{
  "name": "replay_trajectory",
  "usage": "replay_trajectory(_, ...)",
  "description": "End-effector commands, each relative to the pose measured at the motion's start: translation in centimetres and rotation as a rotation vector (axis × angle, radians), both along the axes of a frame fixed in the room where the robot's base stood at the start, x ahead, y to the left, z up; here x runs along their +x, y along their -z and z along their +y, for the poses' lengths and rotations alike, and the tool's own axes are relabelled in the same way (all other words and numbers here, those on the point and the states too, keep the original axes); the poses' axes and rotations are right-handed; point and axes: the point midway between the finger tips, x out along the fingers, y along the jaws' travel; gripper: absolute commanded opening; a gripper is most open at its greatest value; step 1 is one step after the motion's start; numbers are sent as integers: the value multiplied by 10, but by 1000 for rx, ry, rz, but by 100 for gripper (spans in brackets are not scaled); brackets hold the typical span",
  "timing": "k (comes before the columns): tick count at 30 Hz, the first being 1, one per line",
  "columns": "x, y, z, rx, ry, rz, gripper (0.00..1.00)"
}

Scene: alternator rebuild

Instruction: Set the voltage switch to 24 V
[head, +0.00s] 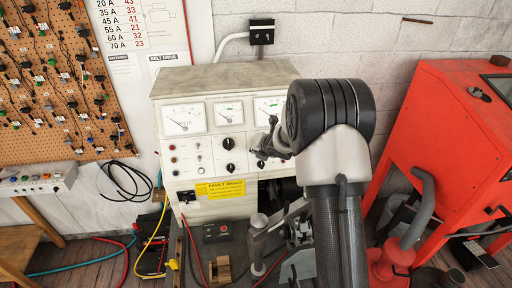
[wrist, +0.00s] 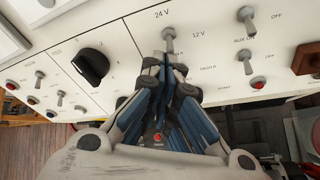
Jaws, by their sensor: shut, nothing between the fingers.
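The voltage switch (wrist: 169,36) is a small metal toggle on the cream panel in the wrist view. The label "24 V" is printed above and slightly left of it, and "12 V" to its right. I cannot tell for sure which way its lever leans. My gripper (wrist: 164,64) is shut and empty, its fingertips just below the toggle in the picture; I cannot tell whether they touch it. In the head view my gripper (head: 265,150) is at the right part of the test bench's front panel (head: 207,160), and the arm hides the switch there.
A black knob (wrist: 91,66) is left of the gripper. More toggles stand nearby, one at upper right (wrist: 247,17) and one below it (wrist: 246,64). Meters (head: 184,119) line the bench's top. A red cabinet (head: 440,140) stands to the right.

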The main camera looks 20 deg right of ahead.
Motion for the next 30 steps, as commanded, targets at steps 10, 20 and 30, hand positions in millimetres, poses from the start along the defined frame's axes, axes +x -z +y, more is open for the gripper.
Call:
replay_trajectory(10,1,-2,0,-1,1,-3,0)
replay_trajectory(20,1,-3,-1,-1,1,-4,0)
replay_trajectory(30,2,-8,-1,-1,1,-5,0)
